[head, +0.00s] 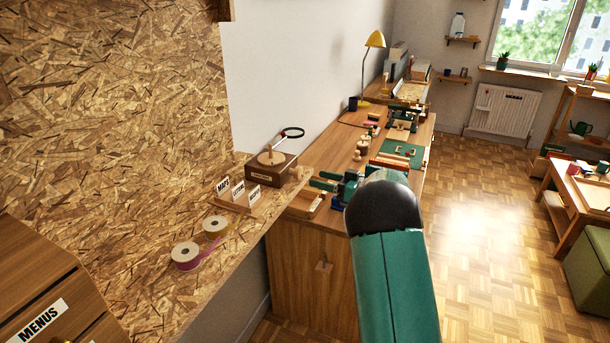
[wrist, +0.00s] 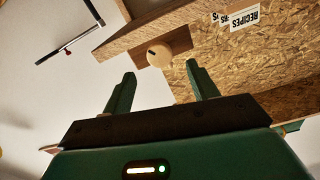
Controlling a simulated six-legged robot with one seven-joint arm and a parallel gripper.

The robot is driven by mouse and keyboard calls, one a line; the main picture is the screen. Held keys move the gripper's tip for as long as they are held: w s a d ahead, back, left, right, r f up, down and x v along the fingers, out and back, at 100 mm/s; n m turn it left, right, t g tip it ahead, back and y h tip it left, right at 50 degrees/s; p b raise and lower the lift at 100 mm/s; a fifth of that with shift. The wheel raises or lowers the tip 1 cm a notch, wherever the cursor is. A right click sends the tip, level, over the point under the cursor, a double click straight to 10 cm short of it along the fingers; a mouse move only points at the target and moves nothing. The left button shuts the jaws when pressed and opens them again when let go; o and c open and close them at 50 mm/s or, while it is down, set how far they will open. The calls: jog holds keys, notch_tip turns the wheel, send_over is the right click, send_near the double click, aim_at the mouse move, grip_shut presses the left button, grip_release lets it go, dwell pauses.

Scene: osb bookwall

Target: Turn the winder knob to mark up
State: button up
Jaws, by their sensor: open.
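The winder (head: 283,172) is a brown wooden box on the OSB shelf in the head view, with a pale round piece on top. In the wrist view a round pale wooden knob (wrist: 160,56) stands out against a brown block, with a small dark mark on its face, left of its middle. I cannot tell which way is up for the mark, as this view is turned over. My gripper (wrist: 160,73) is open, its two green fingers apart and empty, the knob showing beyond and between their tips.
Label cards (head: 238,190) and ribbon rolls (head: 186,256) stand on the shelf (head: 150,285) left of the winder.

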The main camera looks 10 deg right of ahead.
aim_at(301, 174)
jog(key=x, duration=0.6)
jog(key=c, duration=1)
